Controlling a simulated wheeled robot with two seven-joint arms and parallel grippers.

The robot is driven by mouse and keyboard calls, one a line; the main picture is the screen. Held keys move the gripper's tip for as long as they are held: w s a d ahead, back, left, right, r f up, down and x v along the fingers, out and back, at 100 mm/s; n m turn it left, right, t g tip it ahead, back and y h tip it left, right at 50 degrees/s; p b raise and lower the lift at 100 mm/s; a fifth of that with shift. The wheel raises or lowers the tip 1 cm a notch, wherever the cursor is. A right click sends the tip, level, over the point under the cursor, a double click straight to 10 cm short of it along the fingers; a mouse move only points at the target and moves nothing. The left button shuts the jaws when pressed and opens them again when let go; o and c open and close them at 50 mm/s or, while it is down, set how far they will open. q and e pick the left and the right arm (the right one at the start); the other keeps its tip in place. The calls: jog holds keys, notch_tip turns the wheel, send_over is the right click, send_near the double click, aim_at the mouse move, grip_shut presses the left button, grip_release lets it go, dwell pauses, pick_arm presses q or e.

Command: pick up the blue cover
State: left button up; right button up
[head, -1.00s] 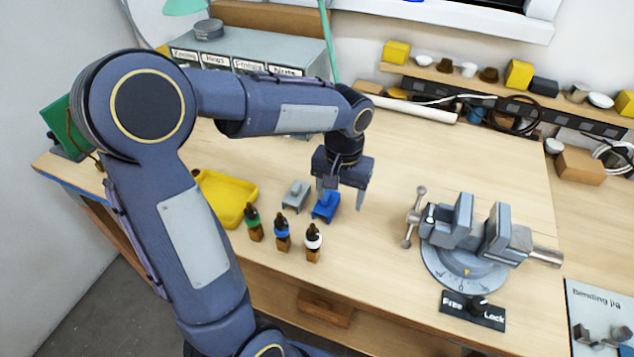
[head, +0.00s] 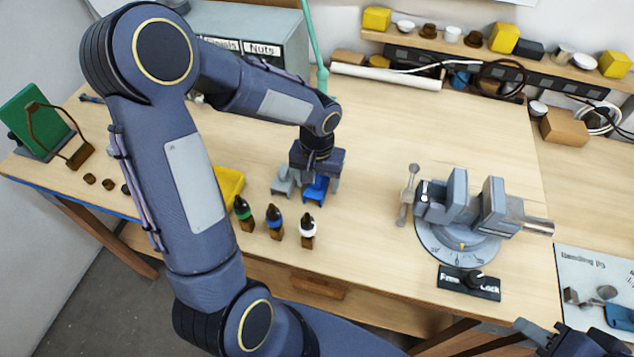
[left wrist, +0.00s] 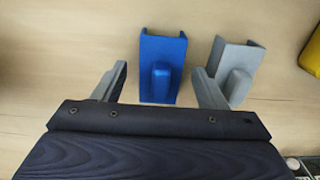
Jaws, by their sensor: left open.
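The blue cover (head: 317,191) lies on the wooden bench, partly hidden under my left gripper (head: 316,186). In the left wrist view the blue cover (left wrist: 160,82) shows as a channel shape with a raised block on top. It lies between the two open fingers of my left gripper (left wrist: 159,72), with a gap on each side. The similar grey cover (left wrist: 235,68) lies just right of it there, and the right finger reaches between the two covers. My right gripper (head: 578,340) is partly cut off at the lower right corner of the head view; its jaws are unclear.
Several small dropper bottles (head: 274,222) stand in front of the covers. A yellow tray (head: 229,182) is left of them, partly behind my arm. A grey vise (head: 459,212) on a round base stands to the right. Bench between the vise and back rail is clear.

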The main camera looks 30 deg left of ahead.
pick_arm(q)
jog(key=shift+c, duration=0.2)
jog(key=c, duration=1)
jog(key=shift+c, duration=0.2)
jog(key=shift+r, duration=0.15)
jog(key=shift+c, duration=0.2)
